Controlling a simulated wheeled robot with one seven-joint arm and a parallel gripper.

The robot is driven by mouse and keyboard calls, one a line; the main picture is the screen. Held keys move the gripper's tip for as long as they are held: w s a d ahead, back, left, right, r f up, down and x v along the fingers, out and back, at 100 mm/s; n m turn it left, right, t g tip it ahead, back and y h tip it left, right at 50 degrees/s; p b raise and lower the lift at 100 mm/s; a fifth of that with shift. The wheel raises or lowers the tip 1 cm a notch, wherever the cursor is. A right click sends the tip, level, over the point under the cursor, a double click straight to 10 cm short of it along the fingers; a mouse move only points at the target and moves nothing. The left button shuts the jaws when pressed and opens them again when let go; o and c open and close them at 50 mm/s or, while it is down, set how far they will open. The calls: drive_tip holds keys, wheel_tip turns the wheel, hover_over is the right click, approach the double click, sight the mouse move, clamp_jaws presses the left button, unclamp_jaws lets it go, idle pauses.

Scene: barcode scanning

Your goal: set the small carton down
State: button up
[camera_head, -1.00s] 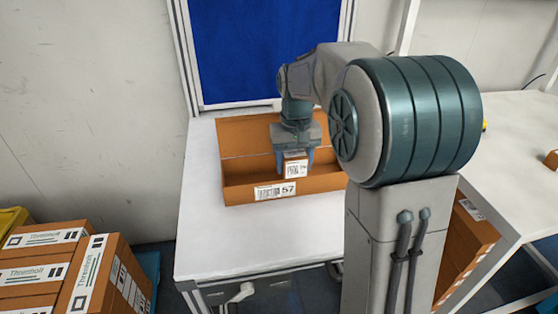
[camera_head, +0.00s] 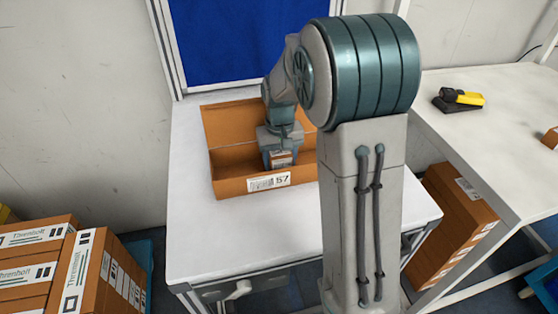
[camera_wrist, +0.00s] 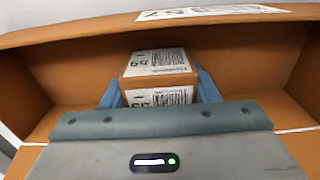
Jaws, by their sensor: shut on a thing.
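The small carton (camera_head: 281,158) is brown with white printed labels. My gripper (camera_head: 280,152) is shut on it and points down inside the open orange box (camera_head: 235,187) marked 57. In the wrist view the small carton (camera_wrist: 158,75) sits between the two blue fingers (camera_wrist: 158,92), with labels on its top and near side. The orange box's wall (camera_wrist: 60,50) rises around it. I cannot tell whether the carton's underside touches the box floor. My arm hides the right end of the box in the head view.
The box stands on a white table (camera_head: 200,235) with bare surface in front. A yellow and black scanner (camera_head: 460,97) lies on another white table at right. Labelled cartons (camera_head: 85,270) are stacked at lower left, and more brown cartons (camera_head: 455,225) stand under the right table.

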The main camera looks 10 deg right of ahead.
drive_tip(key=shift+f, duration=0.45)
drive_tip(key=shift+f, duration=0.15)
drive_tip(key=o, duration=1.1)
drive_tip(key=shift+c, duration=0.2)
